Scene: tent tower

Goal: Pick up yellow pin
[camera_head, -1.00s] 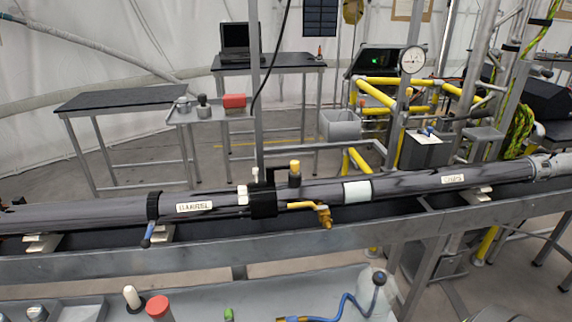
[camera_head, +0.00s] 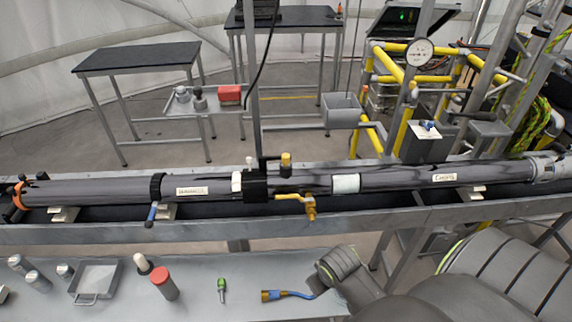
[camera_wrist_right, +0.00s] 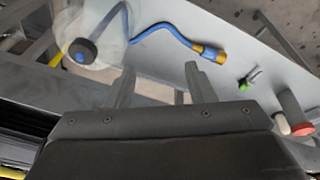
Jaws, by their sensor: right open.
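A small part with a yellow top (camera_head: 286,160) stands upright on the long dark tube (camera_head: 400,180), near the black collar. A brass fitting with a yellow lever (camera_head: 293,197) hangs on the tube's near side. I cannot tell surely which yellow part is the pin. A blue hose with a brass-yellow end (camera_head: 270,295) lies on the grey bench; it also shows in the right wrist view (camera_wrist_right: 208,53). My right gripper (camera_wrist_right: 160,75) is open and empty, its fingers apart. Its fingertips cannot be made out in the head view. My left gripper is not in view.
The grey bench (camera_head: 200,290) in front holds a red-topped cylinder (camera_head: 163,283), a white knob (camera_head: 142,263), a green-handled tool (camera_head: 221,288), a small tray (camera_head: 97,279) and several metal cylinders at left. A metal rail (camera_head: 120,235) runs below the tube. Yellow-jointed frames stand behind.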

